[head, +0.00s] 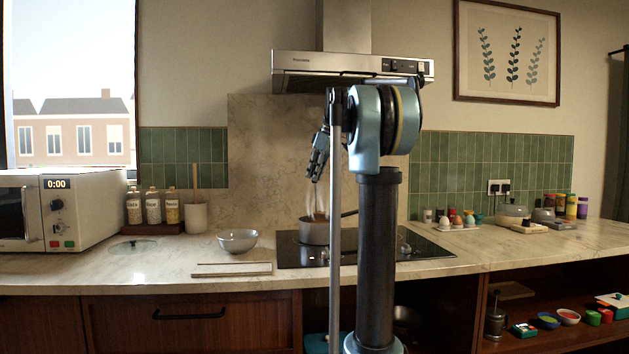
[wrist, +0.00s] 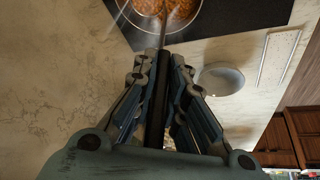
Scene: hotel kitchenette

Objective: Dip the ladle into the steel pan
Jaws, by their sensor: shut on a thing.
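The steel pan (head: 314,231) stands on the black cooktop (head: 420,246), its handle pointing right. In the wrist view the pan (wrist: 200,8) is cut off by the top edge and holds orange-brown food. My gripper (head: 316,176) is above the pan, pointing down. In the wrist view my gripper (wrist: 160,62) is shut on the ladle's dark handle (wrist: 157,100), which runs between the fingers. A thinner metal shaft extends from it toward the pan. The ladle's bowl end cannot be made out clearly, so I cannot tell whether it touches the food.
A grey bowl (head: 238,241) and a flat pale board (head: 232,269) lie left of the cooktop. A glass lid (head: 135,246) lies near the microwave (head: 75,208). The range hood (head: 345,72) hangs above. My arm hides part of the cooktop.

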